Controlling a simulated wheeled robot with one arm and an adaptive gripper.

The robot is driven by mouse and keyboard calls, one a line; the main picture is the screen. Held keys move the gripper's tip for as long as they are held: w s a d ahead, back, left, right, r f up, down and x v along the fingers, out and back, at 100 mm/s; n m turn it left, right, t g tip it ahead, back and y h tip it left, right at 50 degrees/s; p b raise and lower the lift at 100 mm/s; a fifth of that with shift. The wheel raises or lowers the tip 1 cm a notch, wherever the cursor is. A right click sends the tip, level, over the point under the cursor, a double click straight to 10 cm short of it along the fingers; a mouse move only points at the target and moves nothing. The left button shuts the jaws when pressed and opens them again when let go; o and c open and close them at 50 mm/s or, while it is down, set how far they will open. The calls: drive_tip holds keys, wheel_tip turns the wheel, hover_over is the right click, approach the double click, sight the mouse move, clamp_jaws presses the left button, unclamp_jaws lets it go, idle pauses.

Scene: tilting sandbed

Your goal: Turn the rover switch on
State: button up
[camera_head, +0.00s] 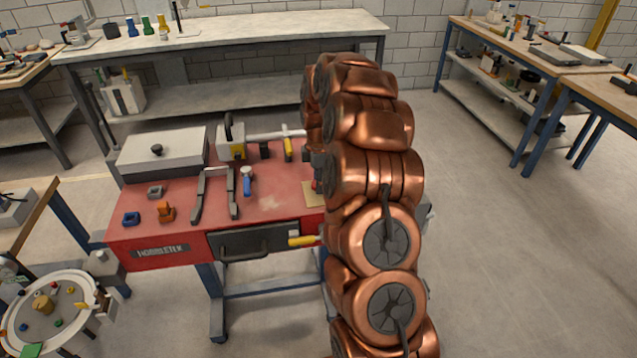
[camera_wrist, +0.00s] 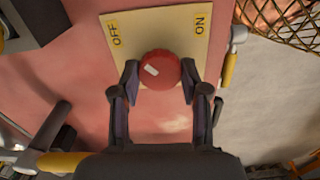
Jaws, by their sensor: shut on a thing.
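The rover switch is a round red knob (camera_wrist: 160,70) on a pale yellow plate (camera_wrist: 178,28) marked OFF at the left and ON at the right. A short white mark on the knob lies on its left, OFF-ward side. My gripper (camera_wrist: 160,78) has one dark finger on each side of the knob and is shut on it. In the head view the plate (camera_head: 312,194) lies on the red bench top (camera_head: 275,207), with a bit of the red knob (camera_head: 317,185) beside my copper arm. The arm hides my gripper there.
On the bench stand a grey lidded box (camera_head: 165,150), a yellow-and-white device (camera_head: 232,143), and a blue-handled tool (camera_head: 247,180). A yellow handle (camera_head: 302,240) sticks out at the front edge. A wire mesh (camera_wrist: 285,22) shows close by at right in the wrist view.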

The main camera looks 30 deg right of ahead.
drive_tip(key=m+b, duration=0.3)
drive_tip(key=b, duration=0.1)
drive_tip(key=shift+f+m, duration=0.25)
drive_tip(key=shift+m, duration=0.15)
drive_tip(key=m+b, duration=0.3)
drive_tip(key=m, duration=0.1)
drive_tip(key=shift+m+b, duration=0.3)
drive_tip(key=shift+b, duration=0.1)
drive_tip(key=m+b, duration=0.2)
drive_tip(key=m, duration=0.2)
drive_tip(key=shift+r+b, duration=0.1)
drive_tip(key=shift+b, duration=0.25)
drive_tip(key=shift+r+m+b, duration=0.1)
drive_tip(key=shift+m+b, duration=0.8)
drive_tip(key=shift+m, duration=1.5)
drive_tip(key=o, duration=1.1)
drive_tip(key=shift+o, duration=0.2)
drive_tip(key=shift+r, duration=0.1)
